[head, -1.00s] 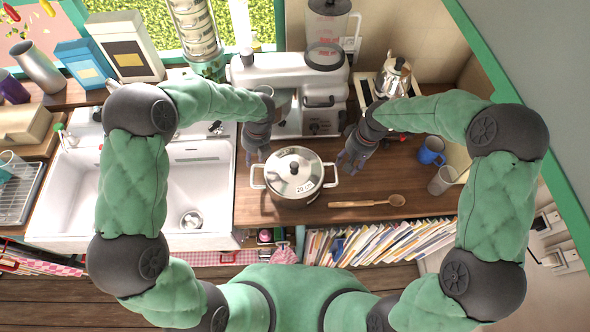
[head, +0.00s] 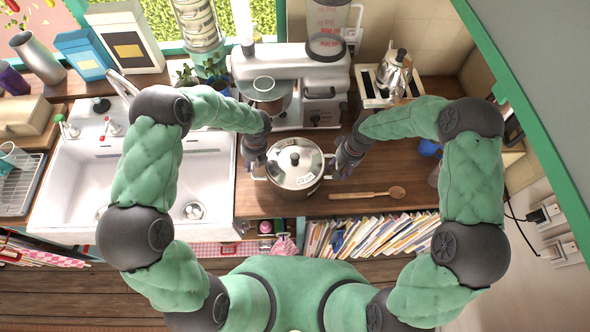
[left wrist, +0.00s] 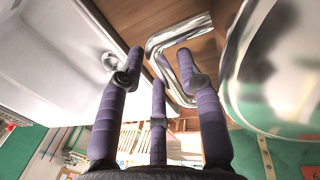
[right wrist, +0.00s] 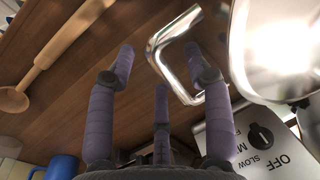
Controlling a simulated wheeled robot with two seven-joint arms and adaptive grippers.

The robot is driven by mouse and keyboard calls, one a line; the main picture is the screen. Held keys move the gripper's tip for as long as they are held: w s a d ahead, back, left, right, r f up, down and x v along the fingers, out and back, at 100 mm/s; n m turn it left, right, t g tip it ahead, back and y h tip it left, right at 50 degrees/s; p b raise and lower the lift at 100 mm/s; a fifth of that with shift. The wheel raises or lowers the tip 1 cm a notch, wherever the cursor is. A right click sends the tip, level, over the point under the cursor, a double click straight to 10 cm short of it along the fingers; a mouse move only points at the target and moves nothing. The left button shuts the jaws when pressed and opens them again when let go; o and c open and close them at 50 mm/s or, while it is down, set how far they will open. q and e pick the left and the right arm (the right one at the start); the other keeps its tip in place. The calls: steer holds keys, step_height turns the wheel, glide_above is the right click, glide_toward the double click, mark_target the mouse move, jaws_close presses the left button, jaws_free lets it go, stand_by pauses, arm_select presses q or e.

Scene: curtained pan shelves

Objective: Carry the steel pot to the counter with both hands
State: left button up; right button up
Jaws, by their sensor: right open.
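The lidded steel pot (head: 297,182) stands upright on the wooden counter (head: 415,180), right of the sink. My left gripper (head: 257,169) is open beside the pot's left handle. In the left wrist view its spread fingers (left wrist: 165,68) are close to the bent steel handle (left wrist: 183,40), with the pot (left wrist: 275,75) at the right. My right gripper (head: 343,171) is open beside the pot's right side. In the right wrist view its fingers (right wrist: 160,65) are spread close to the other handle (right wrist: 165,45). I cannot tell whether any finger touches a handle.
A wooden spoon (head: 370,193) lies right of the pot. A white mixer (head: 300,65) stands behind it, and a moka pot (head: 395,70) at the back right. The white sink (head: 85,175) is at left. Books (head: 370,237) fill the shelf below the counter.

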arm_select(q)
steer(key=shift+a+f, duration=0.1)
steer(key=shift+f, duration=0.45)
arm_select(e)
steer(key=shift+a+f, duration=0.1)
steer(key=shift+f, duration=0.45)
arm_select(q)
steer(key=c, duration=0.6)
arm_select(e)
steer(key=shift+s, duration=0.1)
steer(key=c, duration=0.6)
arm_select(q)
jaws_close()
arm_select(e)
jaws_close()
arm_select(q)
steer(key=shift+r, duration=0.1)
arm_select(e)
steer(key=shift+r, duration=0.1)
